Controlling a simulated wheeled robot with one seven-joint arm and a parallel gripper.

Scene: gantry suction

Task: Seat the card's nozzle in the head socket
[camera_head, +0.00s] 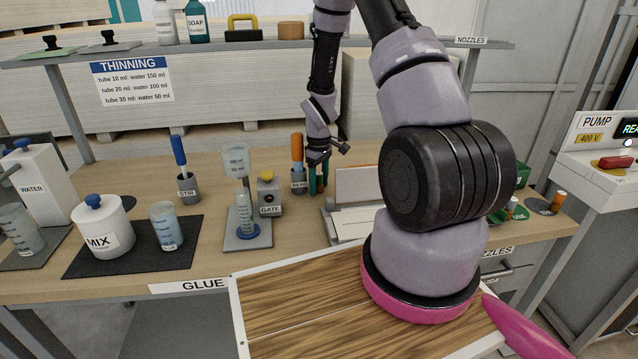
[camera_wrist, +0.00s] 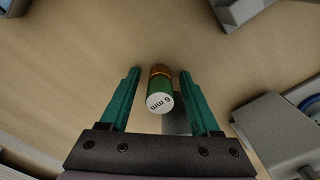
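In the wrist view my gripper (camera_wrist: 158,75) is open, its teal fingers spread either side of a nozzle. This nozzle (camera_wrist: 160,88) is a short cylinder with a brown end, green body and white face marked in mm. A gap shows on both sides of it; I cannot tell its height relative to the fingertips. In the head view my gripper (camera_head: 319,178) is small, at the back of the bench beside the orange-handled tool. A pale stand (camera_head: 358,188) right of it may hold the card; no writing is legible. I cannot make out the head socket.
Other nozzles, one orange-topped (camera_head: 558,201), stand at the right. The gate box (camera_head: 268,195) and a beaker stand (camera_head: 247,242) are left of my gripper. The mix pot (camera_head: 101,227) stands farther left. A wood-grain panel (camera_head: 300,300) lies in front.

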